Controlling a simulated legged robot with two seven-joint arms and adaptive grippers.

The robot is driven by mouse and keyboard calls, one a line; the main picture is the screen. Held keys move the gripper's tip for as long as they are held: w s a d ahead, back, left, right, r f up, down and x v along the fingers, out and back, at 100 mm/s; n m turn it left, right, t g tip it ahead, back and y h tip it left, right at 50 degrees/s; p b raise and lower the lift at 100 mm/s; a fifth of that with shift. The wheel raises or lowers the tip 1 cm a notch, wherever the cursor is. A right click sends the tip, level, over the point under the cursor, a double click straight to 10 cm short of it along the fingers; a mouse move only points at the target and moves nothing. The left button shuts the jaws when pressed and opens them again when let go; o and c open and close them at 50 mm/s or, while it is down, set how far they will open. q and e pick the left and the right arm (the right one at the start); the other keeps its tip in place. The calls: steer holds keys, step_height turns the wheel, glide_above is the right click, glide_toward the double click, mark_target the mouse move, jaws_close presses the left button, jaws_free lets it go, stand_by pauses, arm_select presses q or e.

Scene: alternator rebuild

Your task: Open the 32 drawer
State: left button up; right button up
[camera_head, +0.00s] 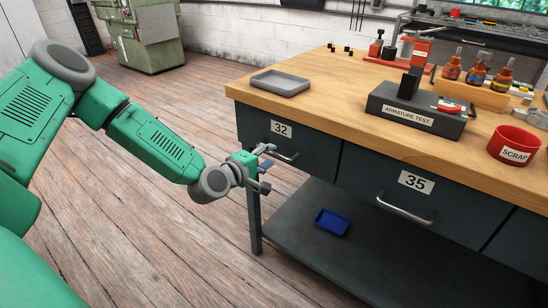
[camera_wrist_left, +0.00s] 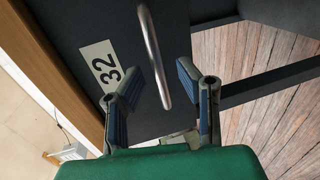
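The 32 drawer (camera_head: 315,160) is a dark grey front at the left end of the workbench, with a white label reading 32 (camera_head: 281,129). It looks shut. Its metal bar handle (camera_head: 284,155) also shows in the left wrist view (camera_wrist_left: 153,50). My left gripper (camera_head: 268,168) is in front of the drawer, near the handle's left part. In the left wrist view its blue-padded fingers (camera_wrist_left: 160,80) are spread wide, with the handle's near end between them. I see no finger touching the handle. My right gripper is not in view.
The wooden bench top (camera_head: 330,110) holds a grey tray (camera_head: 280,83), the armature test block (camera_head: 415,115) and a red scrap bin (camera_head: 513,145). Drawer 35 (camera_head: 400,190) is to the right. A blue tray (camera_head: 332,222) lies on the lower shelf. The floor at left is free.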

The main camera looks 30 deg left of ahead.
arm_select(q)
steer(key=shift+x, duration=1)
steer(key=shift+w+d, duration=0.15)
steer(key=shift+w, duration=0.1)
jaws_close()
steer(key=shift+s+f, duration=0.1)
